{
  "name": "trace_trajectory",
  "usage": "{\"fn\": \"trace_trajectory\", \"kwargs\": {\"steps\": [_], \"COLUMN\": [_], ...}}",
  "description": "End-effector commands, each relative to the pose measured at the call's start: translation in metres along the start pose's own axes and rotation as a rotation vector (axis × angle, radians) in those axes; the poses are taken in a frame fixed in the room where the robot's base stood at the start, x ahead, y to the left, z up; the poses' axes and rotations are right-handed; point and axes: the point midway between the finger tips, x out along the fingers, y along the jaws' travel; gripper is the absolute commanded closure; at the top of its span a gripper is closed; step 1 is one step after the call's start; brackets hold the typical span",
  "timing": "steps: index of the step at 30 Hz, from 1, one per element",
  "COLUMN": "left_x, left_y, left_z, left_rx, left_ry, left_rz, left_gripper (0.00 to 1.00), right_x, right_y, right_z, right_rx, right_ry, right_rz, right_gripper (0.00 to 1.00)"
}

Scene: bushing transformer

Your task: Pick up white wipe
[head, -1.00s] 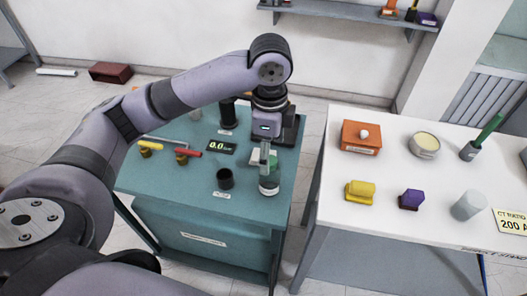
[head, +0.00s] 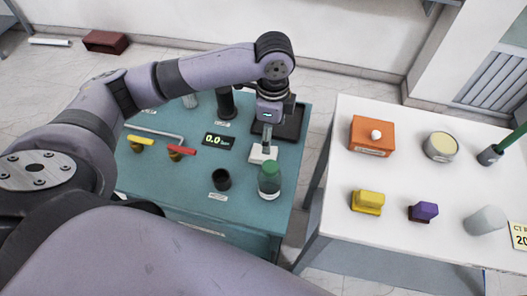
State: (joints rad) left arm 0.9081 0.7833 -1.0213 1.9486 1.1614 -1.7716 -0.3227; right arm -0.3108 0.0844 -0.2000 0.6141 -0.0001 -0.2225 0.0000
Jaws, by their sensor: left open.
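A small flat white piece, which looks like the white wipe (head: 257,155), lies on the teal table just behind a green-capped bottle. My left gripper (head: 266,148) points down right over it, and its fingers cover part of it. The gripper is open. I cannot tell whether the fingertips touch the wipe. My right gripper is not in view.
The teal table (head: 170,195) also holds the green-capped bottle (head: 269,181), a black cup (head: 221,180), a display (head: 218,140), red and yellow handled tools and a black tray (head: 294,124). A white table at right holds an orange box (head: 364,146) and several other items.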

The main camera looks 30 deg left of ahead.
Motion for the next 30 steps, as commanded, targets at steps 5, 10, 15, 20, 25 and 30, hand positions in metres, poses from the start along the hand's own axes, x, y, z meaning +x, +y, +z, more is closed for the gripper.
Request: {"fn": "trace_trajectory", "kwargs": {"steps": [5,10,15,20,25,30], "left_x": [0.033,0.048,0.062,0.087,0.101,0.101], "left_y": [0.0,0.0,-0.001,-0.003,-0.003,-0.003], "left_z": [0.0,0.0,0.001,0.003,0.002,0.002], "left_rx": [-0.001,0.0,-0.002,-0.002,0.0,0.001], "left_ry": [-0.002,0.0,-0.002,-0.003,0.0,0.0], "left_rz": [0.003,0.001,0.003,0.003,0.0,-0.001], "left_gripper": [0.29,0.29,0.29,0.29,0.29,0.29], "right_x": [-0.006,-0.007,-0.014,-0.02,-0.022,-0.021], "right_y": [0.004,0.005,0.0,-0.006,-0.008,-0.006], "right_z": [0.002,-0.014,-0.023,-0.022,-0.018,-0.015], "right_rx": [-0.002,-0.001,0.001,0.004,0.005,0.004], "right_ry": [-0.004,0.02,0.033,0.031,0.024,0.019], "right_rz": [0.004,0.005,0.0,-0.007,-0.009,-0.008], "right_gripper": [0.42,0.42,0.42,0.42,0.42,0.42]}}
